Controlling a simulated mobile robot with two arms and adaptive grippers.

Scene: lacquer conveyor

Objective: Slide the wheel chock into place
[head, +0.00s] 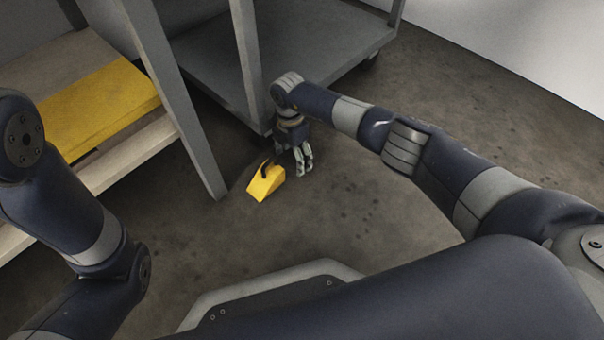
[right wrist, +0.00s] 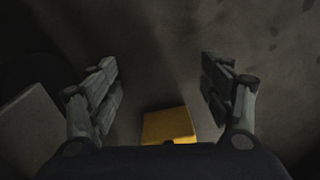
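The yellow wedge-shaped wheel chock (head: 266,184) sits on the floor in the head view, with a dark curved piece at its top. My right gripper (head: 302,163) is low, just right of and behind the chock, beside the grey cart's (head: 380,42) near corner. In the right wrist view the right gripper (right wrist: 159,75) has its fingers wide apart with nothing between the tips. The yellow chock (right wrist: 169,125) shows there at the lower middle, partly hidden by the gripper body; I cannot tell whether they touch. The cart's near wheel is hidden. My left gripper is out of view.
A grey upright post (head: 178,95) stands left of the chock. Beyond it is a wooden shelf (head: 125,152) with a yellow board (head: 100,105). A cart caster (head: 372,62) shows at the far corner. The floor (head: 370,215) right of and before the chock is clear.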

